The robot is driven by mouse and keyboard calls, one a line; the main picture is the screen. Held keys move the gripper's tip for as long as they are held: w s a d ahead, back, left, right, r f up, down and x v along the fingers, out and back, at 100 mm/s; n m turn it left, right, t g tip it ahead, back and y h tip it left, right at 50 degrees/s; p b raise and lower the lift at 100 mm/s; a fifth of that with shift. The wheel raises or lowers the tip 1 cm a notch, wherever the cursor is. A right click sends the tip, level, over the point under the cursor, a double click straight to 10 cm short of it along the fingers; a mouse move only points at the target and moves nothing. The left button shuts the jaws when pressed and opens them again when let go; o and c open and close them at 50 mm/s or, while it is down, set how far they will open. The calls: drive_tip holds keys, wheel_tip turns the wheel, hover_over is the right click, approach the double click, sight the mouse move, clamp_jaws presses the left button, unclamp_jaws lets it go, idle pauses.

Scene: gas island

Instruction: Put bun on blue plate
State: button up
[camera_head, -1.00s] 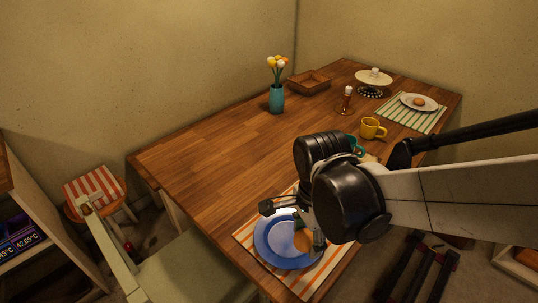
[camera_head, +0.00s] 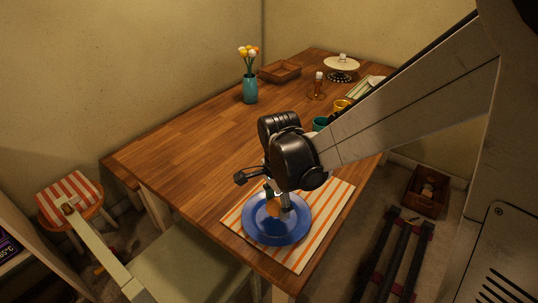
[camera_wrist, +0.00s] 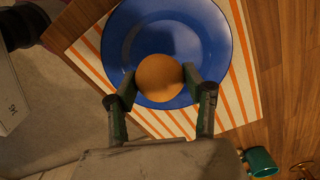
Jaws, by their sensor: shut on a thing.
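The bun (camera_head: 273,207) is round and golden brown, and my gripper (camera_head: 278,200) is shut on it. In the wrist view the bun (camera_wrist: 159,77) sits between the two fingertips (camera_wrist: 160,88). The blue plate (camera_head: 278,236) lies on an orange-and-white striped mat at the near end of the table. The bun is over the plate's inner area, and the plate also shows behind it in the wrist view (camera_wrist: 200,40). I cannot tell whether the bun touches the plate.
The striped mat (camera_head: 322,213) lies on the wooden table (camera_head: 190,150). A teal vase (camera_head: 250,88) with flowers is at the back left. A chair (camera_head: 185,270) stands at the near side.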

sight(277, 212)
drive_tip(key=shift+w+f, duration=0.35)
drive_tip(key=shift+w, duration=0.15)
drive_tip(key=shift+f+b, duration=0.45)
drive_tip(key=shift+f, duration=1.55)
drive_tip(key=shift+f, duration=0.15)
drive_tip(key=o, duration=1.2)
drive_tip(key=shift+c, duration=0.2)
